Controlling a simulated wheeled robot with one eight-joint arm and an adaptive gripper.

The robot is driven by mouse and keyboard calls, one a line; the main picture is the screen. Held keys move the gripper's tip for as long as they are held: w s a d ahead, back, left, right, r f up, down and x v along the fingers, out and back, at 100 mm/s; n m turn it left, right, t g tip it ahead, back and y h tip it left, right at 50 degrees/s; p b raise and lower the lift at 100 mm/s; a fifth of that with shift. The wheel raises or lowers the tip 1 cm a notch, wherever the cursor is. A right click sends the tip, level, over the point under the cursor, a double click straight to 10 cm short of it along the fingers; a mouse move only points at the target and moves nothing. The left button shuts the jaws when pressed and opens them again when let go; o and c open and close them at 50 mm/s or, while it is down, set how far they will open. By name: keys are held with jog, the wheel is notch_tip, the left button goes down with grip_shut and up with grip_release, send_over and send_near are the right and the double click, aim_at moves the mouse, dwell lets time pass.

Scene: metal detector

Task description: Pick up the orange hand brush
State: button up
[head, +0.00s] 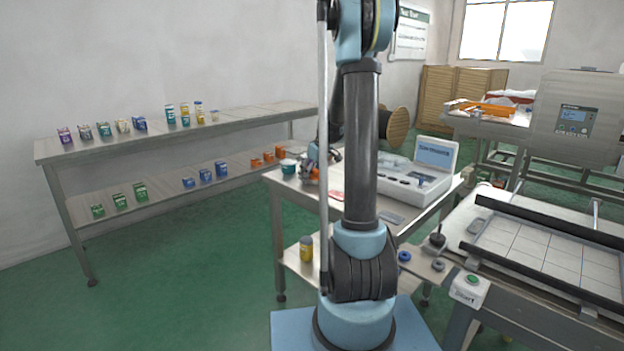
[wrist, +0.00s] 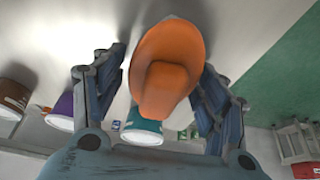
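The orange hand brush (wrist: 172,60) fills the middle of the wrist view, its rounded wide end up and its narrower end toward the camera. My gripper (wrist: 163,72) has its two fingers spread on either side of the brush. The right finger looks very close to it, and a small gap shows on the left. Whether either finger touches it is hard to tell. In the head view my gripper (head: 310,172) is low over the small table (head: 395,208), partly hidden by my arm, and the brush cannot be made out clearly there.
A teal container (wrist: 142,130), a purple one (wrist: 62,112) and a brown one (wrist: 12,98) stand near the brush in the wrist view. A white device with a screen (head: 420,172) stands at the right on the table. A shelf (head: 150,150) with small boxes is at the left.

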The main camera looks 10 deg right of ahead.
jog(key=c, duration=0.6)
jog(key=shift+r, duration=0.1)
notch_tip(320, 180, up, 10)
jog(key=shift+f, duration=0.1)
dwell(0.3)
jog(key=o, duration=0.3)
jog(key=shift+c, duration=0.6)
jog(key=shift+s, duration=0.15)
